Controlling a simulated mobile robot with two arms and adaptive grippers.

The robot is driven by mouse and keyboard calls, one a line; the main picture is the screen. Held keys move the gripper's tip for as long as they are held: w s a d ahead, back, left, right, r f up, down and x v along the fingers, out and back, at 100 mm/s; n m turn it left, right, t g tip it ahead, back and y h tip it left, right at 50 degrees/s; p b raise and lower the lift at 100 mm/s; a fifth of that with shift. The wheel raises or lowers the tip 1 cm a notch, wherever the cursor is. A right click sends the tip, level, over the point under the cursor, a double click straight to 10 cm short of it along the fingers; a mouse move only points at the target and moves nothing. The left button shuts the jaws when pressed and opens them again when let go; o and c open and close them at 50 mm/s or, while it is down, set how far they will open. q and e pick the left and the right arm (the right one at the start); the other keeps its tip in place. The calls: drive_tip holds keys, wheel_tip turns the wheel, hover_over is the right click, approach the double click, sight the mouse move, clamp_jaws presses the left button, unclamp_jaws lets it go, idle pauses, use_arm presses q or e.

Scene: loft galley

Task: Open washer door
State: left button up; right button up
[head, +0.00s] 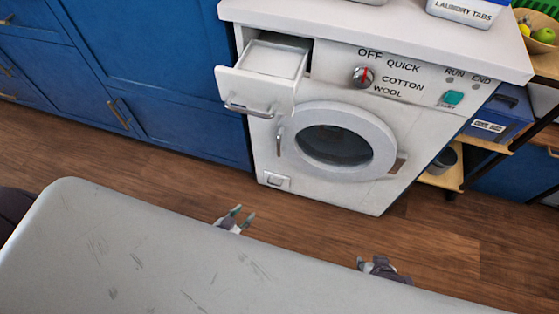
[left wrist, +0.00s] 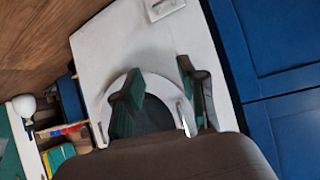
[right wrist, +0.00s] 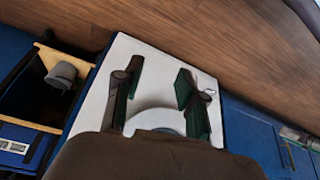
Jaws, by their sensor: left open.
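The white washer (head: 300,185) stands against the cabinets in the head view. Its round door (head: 345,140) has a dark glass window and looks shut. The door handle (head: 279,141) is a small upright metal bar at the door's left edge. My left gripper (head: 243,216) is open and empty, in front of the washer and apart from it. In the left wrist view the door (left wrist: 150,112) shows between and behind its fingers. My right gripper (head: 372,264) is lower right in the head view. In the right wrist view its fingers (right wrist: 160,92) are spread and empty before the washer.
The detergent drawer (head: 258,88) at the washer's upper left is pulled out. A wooden shelf (head: 440,178) with a grey bucket stands right of the washer. Blue cabinets (head: 150,60) line the left. The wooden floor before the washer is clear.

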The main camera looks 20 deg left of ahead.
use_arm(q)
drive_tip(key=w+d+r+t+b, duration=0.2)
drive_tip(key=w+r+t+b, duration=0.1)
drive_tip(key=w+b, duration=0.2)
drive_tip(key=t+h+b, duration=0.1)
drive_tip(key=t+b, duration=0.3)
drive_tip(key=b, duration=0.1)
approach(278, 149)
drive_tip(key=shift+n, duration=0.4)
drive_tip(key=w, duration=0.3)
drive_tip(key=w+b, duration=0.1)
drive_tip(key=shift+w+d, duration=0.35)
drive_tip(key=shift+w, duration=0.05)
drive_tip(key=w, duration=0.2)
drive_tip(key=w+d+b, duration=0.1)
drive_tip(key=w, duration=0.2)
drive_tip(key=shift+w+d, duration=0.1)
drive_tip(key=shift+w, duration=0.3)
use_arm(e)
drive_tip(key=w+a+r+t+y, duration=0.1)
drive_tip(key=w+r+t, duration=0.4)
drive_tip(key=r, duration=0.7)
drive_tip(key=w+a+r+t+y, duration=0.1)
drive_tip(key=w+a+r+t, duration=0.2)
drive_tip(key=r, duration=0.8)
drive_tip(key=shift+w+r+t+y, duration=0.35)
drive_tip(key=shift+w+t+y, duration=0.05)
drive_tip(key=shift+w+t, duration=0.95)
use_arm(q)
clamp_jaws()
